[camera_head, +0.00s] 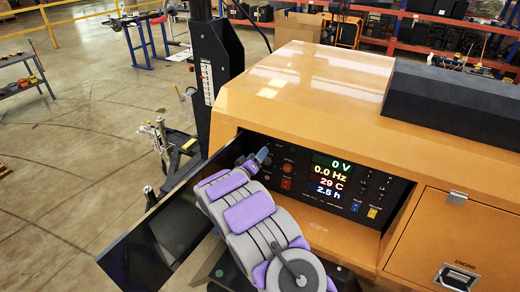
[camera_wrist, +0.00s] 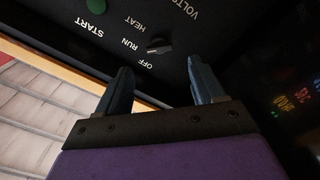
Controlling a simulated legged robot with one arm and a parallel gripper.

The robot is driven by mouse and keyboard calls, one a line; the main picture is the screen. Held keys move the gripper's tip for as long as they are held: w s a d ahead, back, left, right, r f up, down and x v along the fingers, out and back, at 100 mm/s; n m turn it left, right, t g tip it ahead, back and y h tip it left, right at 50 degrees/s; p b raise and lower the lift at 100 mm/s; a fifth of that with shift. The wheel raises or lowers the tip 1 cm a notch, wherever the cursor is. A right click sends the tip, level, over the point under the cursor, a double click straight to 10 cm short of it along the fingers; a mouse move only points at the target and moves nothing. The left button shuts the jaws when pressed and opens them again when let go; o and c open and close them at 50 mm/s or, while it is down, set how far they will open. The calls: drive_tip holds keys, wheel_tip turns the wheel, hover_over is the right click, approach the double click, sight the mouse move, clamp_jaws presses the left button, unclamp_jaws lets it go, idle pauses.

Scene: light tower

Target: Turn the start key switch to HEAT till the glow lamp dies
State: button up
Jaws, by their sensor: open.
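The start key switch (camera_wrist: 158,45) is a small dark knob on the black panel in the wrist view, beside the labels OFF, RUN and HEAT. Which label it points at is unclear. My gripper (camera_wrist: 160,66) is open and empty. Its two dark fingers are spread on either side below the knob, apart from it as far as I can tell. In the head view my gripper (camera_head: 262,156) is at the left end of the control panel (camera_head: 313,195), and the key switch cannot be made out there. I cannot identify the glow lamp in either view.
A green button (camera_wrist: 97,5) marked START is left of the switch in the wrist view. Panel displays (camera_head: 332,180) read 0 V, 0.0 Hz, 29 C and 2.5 h. A dark open door (camera_head: 150,245) stands left of my arm. The yellow hood (camera_head: 300,90) overhangs the recessed panel.

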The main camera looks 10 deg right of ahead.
sight(266, 145)
drive_tip(key=x, duration=0.6)
drive_tip(key=shift+w+d, duration=0.1)
drive_tip(key=shift+c, duration=0.4)
drive_tip(key=c, duration=1)
drive_tip(key=m+p, duration=0.1)
drive_tip(key=m, duration=0.3)
drive_tip(key=shift+f, duration=0.1)
drive_tip(key=shift+m, duration=2.4)
